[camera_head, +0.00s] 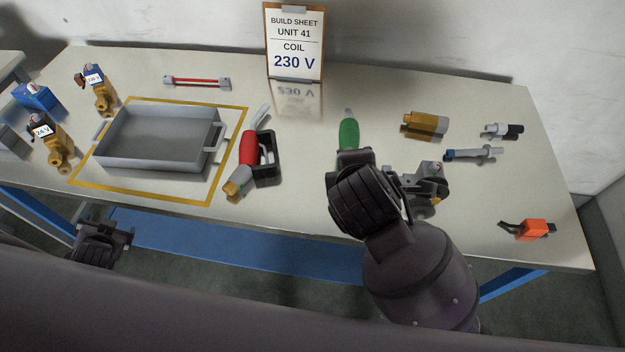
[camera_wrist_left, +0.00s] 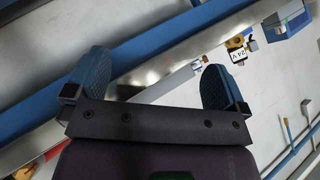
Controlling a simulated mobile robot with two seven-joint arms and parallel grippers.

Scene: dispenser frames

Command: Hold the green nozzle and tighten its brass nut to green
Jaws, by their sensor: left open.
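The green nozzle (camera_head: 348,134) is on the table right of centre, its pale tip toward the back. My right gripper (camera_head: 362,188) is over its near end and hides the rest. I cannot see its fingertips, so whether it is shut on the nozzle is unclear. The nozzle's brass nut is not visible. My left gripper (camera_head: 100,243) is off the table's front edge at the left, far from the nozzle. In the left wrist view it (camera_wrist_left: 153,82) is open and empty.
A red-handled nozzle (camera_head: 248,150) lies by a black holder. A grey tray (camera_head: 153,165) sits inside a yellow outline. Valves (camera_head: 97,92) stand at the left. A grey-black assembly (camera_head: 425,183) is just right of my right gripper. An orange part (camera_head: 531,230) lies front right.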

